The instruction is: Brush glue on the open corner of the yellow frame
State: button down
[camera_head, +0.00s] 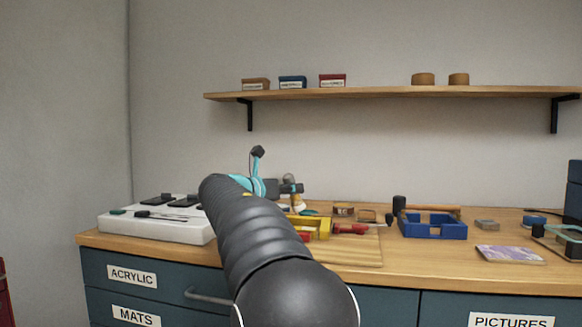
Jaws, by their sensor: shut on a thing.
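The yellow frame (318,226) lies on a pale wooden board (368,250) on the bench, partly hidden behind my arm; its open corner cannot be made out. My dark gripper (292,188) is above and just behind the frame, pointing right. It is shut on a small upright thing, seemingly the glue brush (298,201), with a tan top above the jaws and a pale lower end below. I cannot tell whether its tip touches anything.
A red-handled tool (350,229) lies right of the frame. A blue frame (432,226) stands further right, near a purple picture (509,253). A white slab (155,225) with dark tools is at left. A wall shelf (390,92) hangs above.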

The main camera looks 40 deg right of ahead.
aim_at(288, 175)
jog(key=shift+r+p, duration=1.05)
jog(key=shift+r, duration=0.75)
